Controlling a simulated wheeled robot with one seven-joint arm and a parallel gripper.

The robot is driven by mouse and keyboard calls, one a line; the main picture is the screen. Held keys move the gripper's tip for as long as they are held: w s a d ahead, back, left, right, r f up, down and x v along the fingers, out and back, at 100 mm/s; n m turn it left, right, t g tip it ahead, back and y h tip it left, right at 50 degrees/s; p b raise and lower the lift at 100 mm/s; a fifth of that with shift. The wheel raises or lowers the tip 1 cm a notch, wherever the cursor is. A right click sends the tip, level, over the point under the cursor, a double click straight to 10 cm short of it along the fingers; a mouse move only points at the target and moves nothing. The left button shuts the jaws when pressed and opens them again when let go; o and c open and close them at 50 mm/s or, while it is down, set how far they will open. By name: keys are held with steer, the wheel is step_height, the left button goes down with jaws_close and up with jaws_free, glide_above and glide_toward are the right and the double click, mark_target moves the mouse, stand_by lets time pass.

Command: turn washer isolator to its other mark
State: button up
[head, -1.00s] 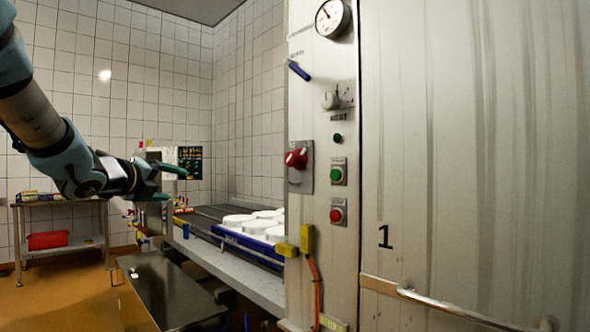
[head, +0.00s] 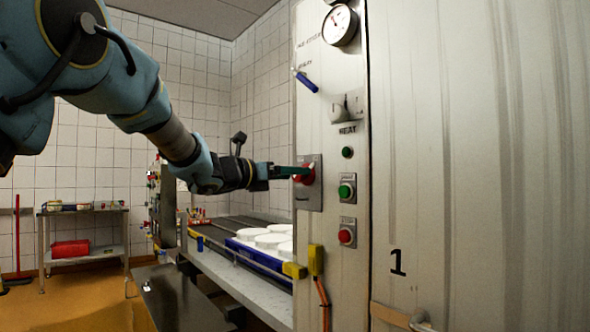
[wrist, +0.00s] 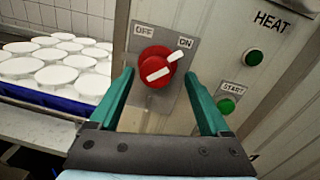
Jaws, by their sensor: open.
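The isolator is a red round knob (wrist: 156,67) with a white bar, on a grey plate (wrist: 178,93) marked OFF at upper left and ON at upper right. In the wrist view the bar slants up to the right, its end near ON. In the head view the knob (head: 305,176) is partly covered by my gripper (head: 290,171). My gripper is open; in the wrist view its two green fingers (wrist: 158,76) stand on either side of the knob, with gaps visible. I cannot tell whether the fingertips reach past the knob's face. No washer name is readable.
A blue-handled lever (head: 306,82) is above. White moulds (head: 271,240) stand in a blue tray at left below. A yellow connector (head: 316,260) juts out below.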

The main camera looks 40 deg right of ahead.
steer(key=shift+d, duration=0.8)
steer(key=shift+c, duration=0.3)
steer(key=shift+s, duration=0.1)
jaws_close()
